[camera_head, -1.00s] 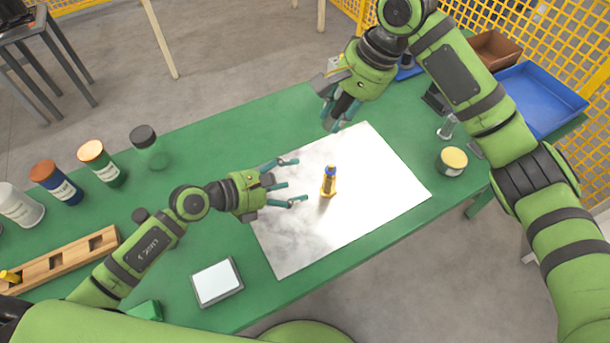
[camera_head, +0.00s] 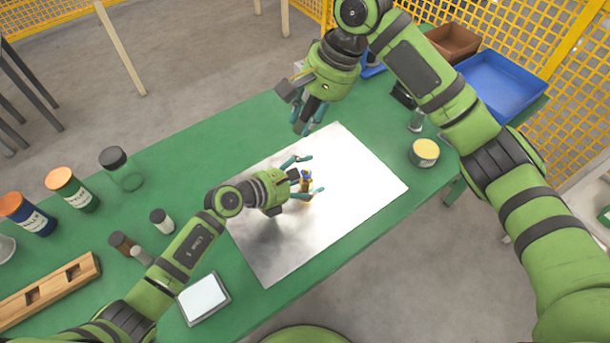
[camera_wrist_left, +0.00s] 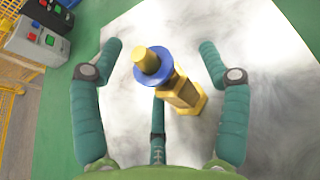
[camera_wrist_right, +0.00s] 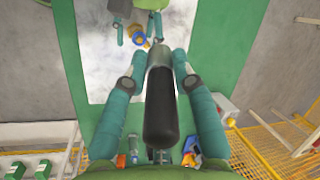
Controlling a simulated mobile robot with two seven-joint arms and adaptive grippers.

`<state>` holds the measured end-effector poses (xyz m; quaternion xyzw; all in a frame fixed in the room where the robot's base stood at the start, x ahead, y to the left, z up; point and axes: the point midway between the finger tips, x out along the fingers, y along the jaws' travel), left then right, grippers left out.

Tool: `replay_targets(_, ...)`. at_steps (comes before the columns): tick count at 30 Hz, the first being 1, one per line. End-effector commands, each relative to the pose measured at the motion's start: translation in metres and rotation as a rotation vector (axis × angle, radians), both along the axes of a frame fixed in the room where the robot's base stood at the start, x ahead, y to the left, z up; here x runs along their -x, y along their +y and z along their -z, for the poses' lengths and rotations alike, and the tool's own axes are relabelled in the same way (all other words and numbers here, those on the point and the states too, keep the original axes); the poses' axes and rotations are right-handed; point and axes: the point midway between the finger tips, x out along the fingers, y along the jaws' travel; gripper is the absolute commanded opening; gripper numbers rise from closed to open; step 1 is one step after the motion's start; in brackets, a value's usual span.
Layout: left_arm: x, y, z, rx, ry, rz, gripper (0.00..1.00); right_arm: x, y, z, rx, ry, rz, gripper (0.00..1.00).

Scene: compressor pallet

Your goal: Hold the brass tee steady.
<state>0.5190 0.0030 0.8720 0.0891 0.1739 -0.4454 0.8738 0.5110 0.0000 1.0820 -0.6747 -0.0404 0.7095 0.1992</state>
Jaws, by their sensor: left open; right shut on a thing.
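The brass tee (camera_head: 306,179) stands on the pale metal sheet and has a blue ring near its top. In the left wrist view the brass tee (camera_wrist_left: 183,93) sits between my spread fingers, nearer the right one, with a gap to the left one. My left gripper (camera_head: 312,175) is open around it; contact is not clear. My right gripper (camera_head: 302,129) is above the sheet's far edge, shut on a black-handled tool (camera_wrist_right: 160,115) with a grey metal end, pointing towards the tee.
The metal sheet (camera_head: 270,250) lies on the green table (camera_head: 190,150). Several bottles, a wooden block with holes (camera_head: 50,290) and a white-topped pad (camera_head: 203,298) are at left. A blue bin (camera_head: 500,85) is at back right.

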Motion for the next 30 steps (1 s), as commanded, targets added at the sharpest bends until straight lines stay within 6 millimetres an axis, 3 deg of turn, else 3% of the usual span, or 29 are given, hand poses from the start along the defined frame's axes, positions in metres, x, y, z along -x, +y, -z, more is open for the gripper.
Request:
replay_targets(2, 0.000, 0.000, 0.000, 0.000, 0.000, 0.000, 0.76, 0.000, 0.000, 0.000, 0.000, 0.000, 0.000, 0.00)
replay_targets(6, 0.000, 0.000, 0.000, 0.000, 0.000, 0.000, 0.20, 0.000, 0.000, 0.000, 0.000, 0.000, 0.000, 0.00)
replay_targets(8, 0.000, 0.000, 0.000, 0.000, 0.000, 0.000, 0.00, 0.000, 0.000, 0.000, 0.000, 0.000, 0.000, 0.00)
replay_targets(16, 0.000, 0.000, -0.001, 0.001, -0.001, -0.001, 0.00, 0.000, 0.001, 0.001, 0.007, -0.002, 0.026, 0.00)
replay_targets(20, 0.000, 0.000, -0.001, 0.001, -0.001, -0.001, 0.00, 0.000, 0.002, 0.007, 0.038, -0.008, 0.148, 0.00)
replay_targets(30, 0.000, 0.000, -0.001, 0.002, -0.002, -0.001, 0.00, -0.003, 0.007, 0.031, 0.212, 0.032, 0.843, 0.00)
